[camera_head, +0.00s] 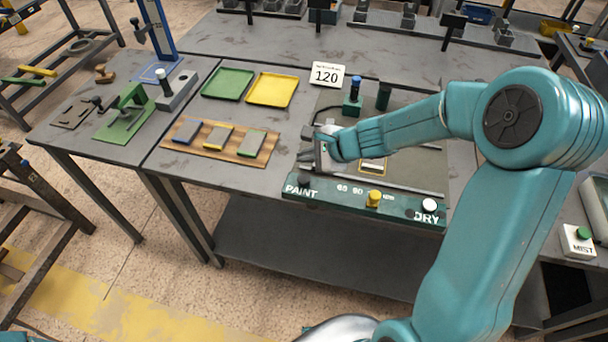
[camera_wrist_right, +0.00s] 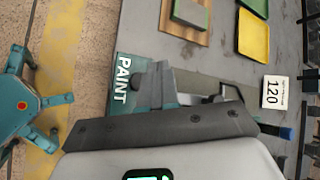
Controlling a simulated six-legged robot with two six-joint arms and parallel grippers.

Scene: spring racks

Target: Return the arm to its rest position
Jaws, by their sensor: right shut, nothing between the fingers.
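My right arm (camera_head: 500,200) is teal and reaches in from the right across the bench. Its gripper (camera_head: 306,161) is over the left part of the green-edged station, just behind the word PAINT. In the right wrist view the fingers (camera_wrist_right: 160,86) are together beside the PAINT label, with nothing seen between them. I cannot tell its exact height above the station. My left gripper is in neither view.
The station's front panel (camera_head: 330,200) has a yellow knob (camera_head: 374,198) and a white DRY button (camera_head: 429,206). A MIST box (camera_head: 578,242) is at the right.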

